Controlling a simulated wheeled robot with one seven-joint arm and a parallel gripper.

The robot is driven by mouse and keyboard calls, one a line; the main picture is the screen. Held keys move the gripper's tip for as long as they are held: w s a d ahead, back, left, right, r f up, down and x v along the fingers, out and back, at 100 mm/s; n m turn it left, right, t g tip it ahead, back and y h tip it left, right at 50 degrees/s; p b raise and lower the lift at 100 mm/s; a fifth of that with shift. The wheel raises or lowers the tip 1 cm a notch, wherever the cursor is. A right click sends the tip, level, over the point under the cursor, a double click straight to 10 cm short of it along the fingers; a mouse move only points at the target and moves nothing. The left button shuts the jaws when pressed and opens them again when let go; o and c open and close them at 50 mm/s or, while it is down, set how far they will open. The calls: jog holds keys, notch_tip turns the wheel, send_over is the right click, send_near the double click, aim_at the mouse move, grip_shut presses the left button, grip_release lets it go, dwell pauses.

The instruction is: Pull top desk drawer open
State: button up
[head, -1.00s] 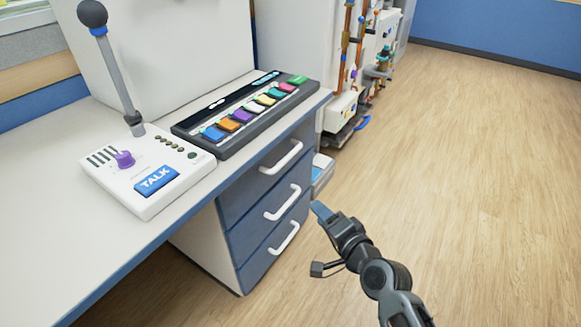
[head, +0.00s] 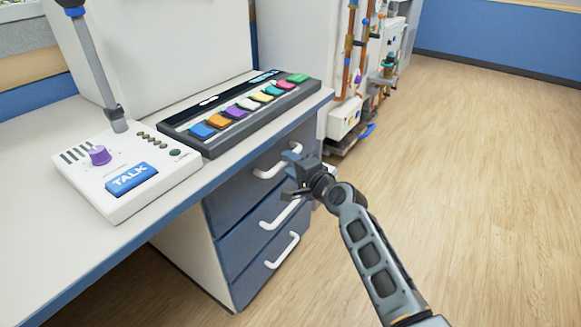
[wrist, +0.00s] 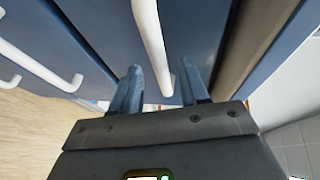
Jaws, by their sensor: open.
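The desk has a stack of three blue drawers with white bar handles. The top drawer (head: 232,199) looks flush with those below. In the wrist view my gripper (wrist: 160,88) is open, with two blue-grey fingers pointing at the drawer front. The top handle (wrist: 150,35) runs lengthwise between the fingers, with a gap visible on each side. Whether a finger touches it I cannot tell.
The middle handle (head: 280,214) and bottom handle (head: 283,251) stick out below my gripper. The desk top (head: 60,240) overhangs the drawers and bears a TALK panel (head: 128,177) and a coloured-key console (head: 240,112). Wooden floor (head: 480,190) to the right is clear.

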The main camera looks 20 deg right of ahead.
jog(key=shift+w+a, duration=0.15)
jog(key=shift+w, duration=0.25)
jog(key=shift+c, duration=0.2)
grip_shut()
